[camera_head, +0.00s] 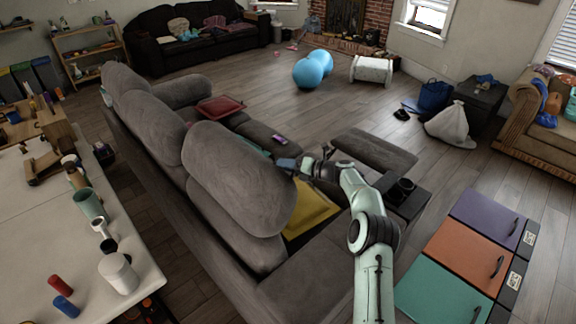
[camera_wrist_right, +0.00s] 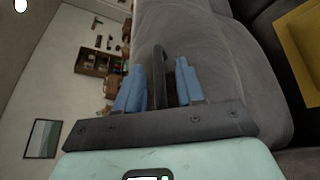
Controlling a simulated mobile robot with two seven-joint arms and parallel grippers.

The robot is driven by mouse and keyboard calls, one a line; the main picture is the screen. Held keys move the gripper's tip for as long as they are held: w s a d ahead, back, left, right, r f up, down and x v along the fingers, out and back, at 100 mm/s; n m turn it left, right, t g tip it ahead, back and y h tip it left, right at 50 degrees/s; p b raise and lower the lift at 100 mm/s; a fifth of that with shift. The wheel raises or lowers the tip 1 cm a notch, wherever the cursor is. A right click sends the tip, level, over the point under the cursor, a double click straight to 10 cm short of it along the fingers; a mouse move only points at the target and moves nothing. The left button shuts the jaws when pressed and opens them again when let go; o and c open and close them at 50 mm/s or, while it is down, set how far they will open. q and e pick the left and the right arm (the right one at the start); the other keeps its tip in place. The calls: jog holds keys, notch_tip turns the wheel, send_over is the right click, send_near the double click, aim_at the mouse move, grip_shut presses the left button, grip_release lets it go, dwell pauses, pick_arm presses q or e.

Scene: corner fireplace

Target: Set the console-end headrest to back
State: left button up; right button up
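The grey sofa (camera_head: 150,150) has several padded headrests along its back. The nearest headrest (camera_head: 240,180) is the large rounded one at the end towards me, and it stands raised above the seat back. A console with dark cup holders (camera_head: 403,190) is at this near end, right of my arm. My right gripper (camera_head: 287,164) is at the front side of the near headrest, near its upper right edge; contact is unclear. In the wrist view its blue fingers (camera_wrist_right: 160,85) are apart, with a dark arched bar between them and grey upholstery (camera_wrist_right: 225,60) beyond. My left gripper is out of view.
A yellow cushion or tray (camera_head: 312,208) lies on the seat below my right gripper. A red tray (camera_head: 219,107) lies farther along. A white table (camera_head: 130,255) with cups stands behind the sofa. Coloured cabinets (camera_head: 465,250) stand at right. Open floor (camera_head: 245,75) lies beyond.

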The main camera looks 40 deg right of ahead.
aim_at(269, 171)
grip_shut()
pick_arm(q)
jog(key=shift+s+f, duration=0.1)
